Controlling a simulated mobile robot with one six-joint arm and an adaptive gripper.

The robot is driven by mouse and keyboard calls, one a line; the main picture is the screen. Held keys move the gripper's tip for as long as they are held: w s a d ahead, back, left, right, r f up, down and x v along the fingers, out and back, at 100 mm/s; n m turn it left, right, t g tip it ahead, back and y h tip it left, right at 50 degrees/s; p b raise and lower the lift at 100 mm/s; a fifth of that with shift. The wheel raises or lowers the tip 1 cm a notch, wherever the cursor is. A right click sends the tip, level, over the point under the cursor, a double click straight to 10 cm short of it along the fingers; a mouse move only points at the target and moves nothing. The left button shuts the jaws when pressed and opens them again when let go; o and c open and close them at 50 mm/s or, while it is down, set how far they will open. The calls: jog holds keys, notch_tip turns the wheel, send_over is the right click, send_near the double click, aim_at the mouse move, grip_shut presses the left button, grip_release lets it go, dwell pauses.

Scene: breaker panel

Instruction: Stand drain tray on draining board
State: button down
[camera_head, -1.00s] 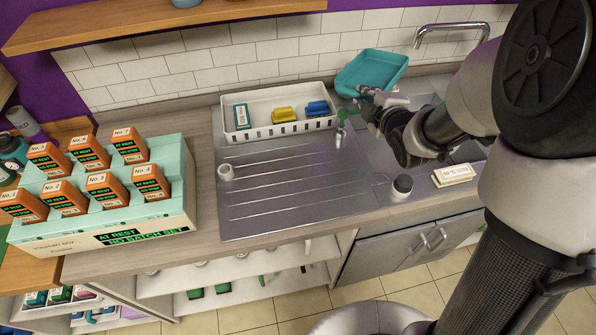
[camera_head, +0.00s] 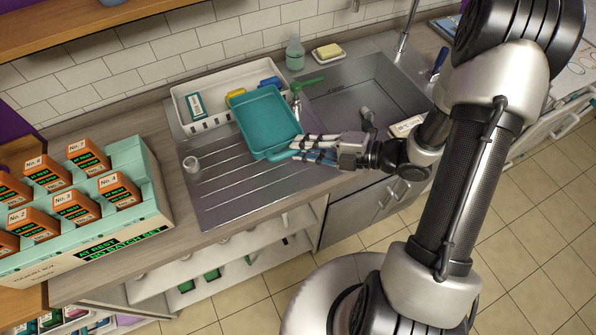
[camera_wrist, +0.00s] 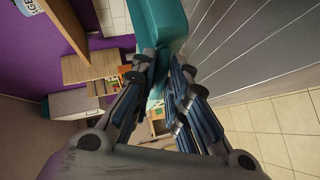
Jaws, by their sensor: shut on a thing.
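The teal drain tray (camera_head: 266,122) is held by its near right edge in my gripper (camera_head: 300,150). It is tilted, with its open face toward the head camera, above the right part of the ribbed draining board (camera_head: 235,185). Whether its lower edge touches the board I cannot tell. The wrist view shows the tray's teal wall (camera_wrist: 160,30) between and beyond my gripper's fingers (camera_wrist: 163,80). The tray hides part of the white basket behind it and part of the board.
A white basket (camera_head: 187,113) with a teal-labelled box, a yellow item and a blue item stands at the board's back.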

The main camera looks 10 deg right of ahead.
notch_tip(320, 180, down, 14)
jog(key=b, duration=0.2)
jog(key=shift+r+b, duration=0.2)
jog(key=shift+b, duration=0.2)
jog(key=shift+f, duration=0.15)
jog(key=c, duration=1.8)
grip_release()
